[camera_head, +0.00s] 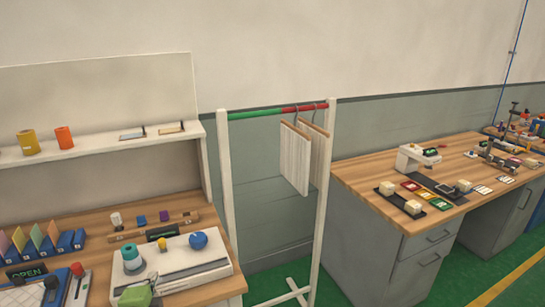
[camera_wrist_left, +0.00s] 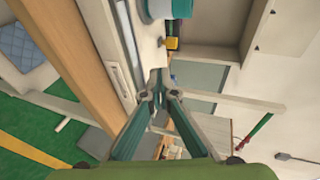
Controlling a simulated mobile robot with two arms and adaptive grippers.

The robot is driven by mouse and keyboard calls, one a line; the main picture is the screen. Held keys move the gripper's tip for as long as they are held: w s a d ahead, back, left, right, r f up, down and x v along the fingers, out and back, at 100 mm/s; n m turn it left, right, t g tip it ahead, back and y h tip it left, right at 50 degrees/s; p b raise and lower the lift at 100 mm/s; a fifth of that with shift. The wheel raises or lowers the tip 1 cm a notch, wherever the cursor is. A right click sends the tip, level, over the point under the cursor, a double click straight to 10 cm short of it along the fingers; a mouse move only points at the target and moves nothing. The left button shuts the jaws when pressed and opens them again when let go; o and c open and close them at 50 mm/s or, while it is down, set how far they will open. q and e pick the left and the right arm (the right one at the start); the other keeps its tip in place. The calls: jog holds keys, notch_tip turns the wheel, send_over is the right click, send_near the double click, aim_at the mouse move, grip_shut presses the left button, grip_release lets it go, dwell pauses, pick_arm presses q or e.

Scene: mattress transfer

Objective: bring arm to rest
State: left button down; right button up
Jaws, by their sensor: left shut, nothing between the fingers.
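My left gripper (camera_wrist_left: 158,82) shows large in the left wrist view, its two teal fingers meeting at the tips with nothing between them. In the head view a green block at the lower left edge appears to be part of my left gripper (camera_head: 136,297), mostly cut off by the frame. It is close to a white device (camera_head: 190,268) that carries a teal cylinder (camera_head: 132,258) and a blue knob (camera_head: 198,240). The teal cylinder (camera_wrist_left: 165,9) is also at the top of the left wrist view, beyond the fingertips. My right gripper is in neither view.
A wooden workbench (camera_head: 85,225) holds blue bins with coloured cards. A rack (camera_head: 228,190) carries two hanging pale panels (camera_head: 294,158). A second bench (camera_head: 365,172) with small devices stands to the right. Green floor (camera_head: 275,285) shows between the benches.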

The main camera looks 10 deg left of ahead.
pick_arm(q)
jog(key=s+d+f+n+g+h, duration=0.2)
jog(key=s+d+f+n+g, duration=0.15)
jog(key=s+d, duration=0.5)
jog(key=s+d+f+n+g+h, duration=0.1)
jog(key=s+d+f+n+g, duration=0.3)
jog(key=s, duration=0.8)
jog(key=s+d+f+n+g+h, duration=0.2)
jog(key=s+d+n, duration=0.2)
jog(key=s+d, duration=0.55)
notch_tip(320, 180, down, 26)
jog(key=s+a+g+b, duration=0.2)
jog(key=s+a+f+b, duration=0.2)
jog(key=s+a+f, duration=0.1)
jog(key=s+f, duration=1.4)
notch_tip(320, 180, down, 3)
jog(key=shift+s+r+g, duration=0.15)
jog(key=shift+s+g, duration=0.2)
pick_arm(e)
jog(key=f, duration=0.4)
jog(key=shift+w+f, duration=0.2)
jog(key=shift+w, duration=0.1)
